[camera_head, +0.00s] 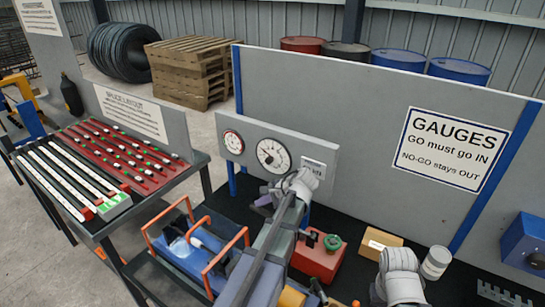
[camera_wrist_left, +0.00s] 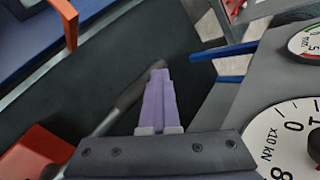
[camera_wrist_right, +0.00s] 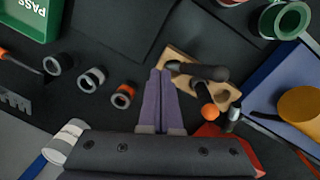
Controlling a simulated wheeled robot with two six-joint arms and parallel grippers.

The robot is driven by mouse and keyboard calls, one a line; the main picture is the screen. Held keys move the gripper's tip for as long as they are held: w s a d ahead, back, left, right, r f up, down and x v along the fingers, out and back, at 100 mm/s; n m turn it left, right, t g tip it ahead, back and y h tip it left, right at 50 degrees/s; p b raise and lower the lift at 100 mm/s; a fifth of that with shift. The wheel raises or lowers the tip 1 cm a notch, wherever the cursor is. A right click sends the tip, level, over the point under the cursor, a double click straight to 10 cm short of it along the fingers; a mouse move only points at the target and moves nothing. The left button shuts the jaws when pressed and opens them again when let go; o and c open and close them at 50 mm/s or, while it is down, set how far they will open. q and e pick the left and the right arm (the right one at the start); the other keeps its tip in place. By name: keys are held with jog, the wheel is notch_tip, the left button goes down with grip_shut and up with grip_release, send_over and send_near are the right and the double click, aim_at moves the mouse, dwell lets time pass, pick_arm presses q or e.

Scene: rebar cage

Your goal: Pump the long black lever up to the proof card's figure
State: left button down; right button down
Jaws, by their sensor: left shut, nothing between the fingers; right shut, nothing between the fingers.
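A grey panel (camera_head: 320,152) carries a large white dial (camera_head: 273,155), a small red-rimmed dial (camera_head: 234,142) and a white card (camera_head: 314,167) too small to read. The large dial also shows in the left wrist view (camera_wrist_left: 287,133), marked x10 kN. A red pump body (camera_head: 318,262) with a green knob stands below. My left gripper (camera_head: 263,201) is shut and empty in front of the panel. In the left wrist view, a long dark lever (camera_wrist_left: 131,92) slants up behind its fingertips; contact cannot be told. My right gripper (camera_wrist_right: 160,73) is shut and empty above the black bench.
A blue unit with orange handles (camera_head: 205,245) stands left of the pump. A cardboard box (camera_head: 379,241) and white tub (camera_head: 436,262) stand to the right. The right wrist view shows a wooden block (camera_wrist_right: 226,94), several rings and a green PASS box (camera_wrist_right: 28,16).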

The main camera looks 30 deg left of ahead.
pick_arm(q)
notch_tip(320, 180, up, 9)
jog(key=d+p, duration=0.2)
jog(key=p, duration=0.5)
jog(key=shift+f+p, duration=0.2)
jog(key=shift+p, duration=0.2)
jog(key=shift+d, duration=0.1)
